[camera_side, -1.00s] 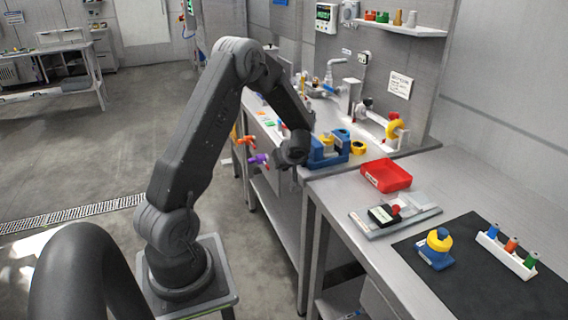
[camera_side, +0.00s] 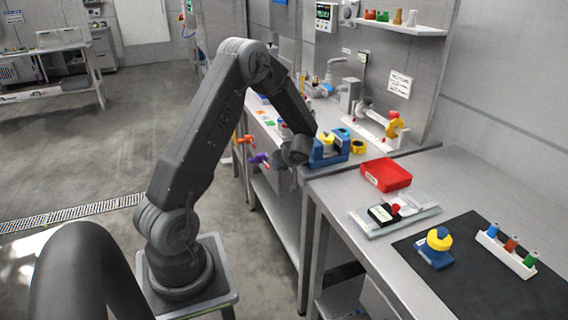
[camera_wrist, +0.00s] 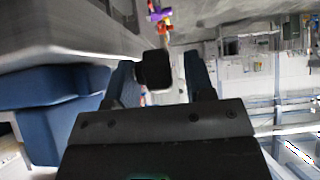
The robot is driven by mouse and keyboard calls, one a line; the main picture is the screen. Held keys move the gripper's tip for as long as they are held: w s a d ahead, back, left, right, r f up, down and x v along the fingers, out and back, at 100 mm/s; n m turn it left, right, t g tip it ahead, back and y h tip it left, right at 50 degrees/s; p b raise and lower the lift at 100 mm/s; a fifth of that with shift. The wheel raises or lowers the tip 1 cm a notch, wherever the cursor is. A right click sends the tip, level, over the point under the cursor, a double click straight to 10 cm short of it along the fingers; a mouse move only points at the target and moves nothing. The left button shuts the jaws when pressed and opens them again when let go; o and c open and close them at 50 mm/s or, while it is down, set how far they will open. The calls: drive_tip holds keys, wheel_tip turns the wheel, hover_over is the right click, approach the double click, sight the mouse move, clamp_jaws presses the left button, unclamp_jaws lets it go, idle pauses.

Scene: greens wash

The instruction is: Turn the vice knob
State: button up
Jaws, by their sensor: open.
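The blue vice (camera_side: 331,153) stands at the near edge of the far bench, with a yellow part (camera_side: 327,138) in it. My gripper (camera_side: 296,153) is close to its left side, a dark shape whose fingers are hard to make out there. In the wrist view a large blue body, apparently the vice (camera_wrist: 45,100), fills the left. The two fingers of my gripper (camera_wrist: 160,78) are apart, with a black knob (camera_wrist: 154,68) between them in the picture. Contact between fingers and knob cannot be told. The vice's knob is hidden in the side view.
Orange (camera_side: 246,139) and purple (camera_side: 259,158) handles stick out at the bench front, left of my gripper. A red tray (camera_side: 386,174) lies on the nearer bench. A yellow ring (camera_side: 358,147) sits right of the vice. The floor left of the benches is open.

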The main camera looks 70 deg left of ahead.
drive_tip(key=shift+r, duration=0.1)
drive_tip(key=v, duration=1.3)
drive_tip(key=shift+d, duration=0.35)
drive_tip(key=shift+r, duration=0.25)
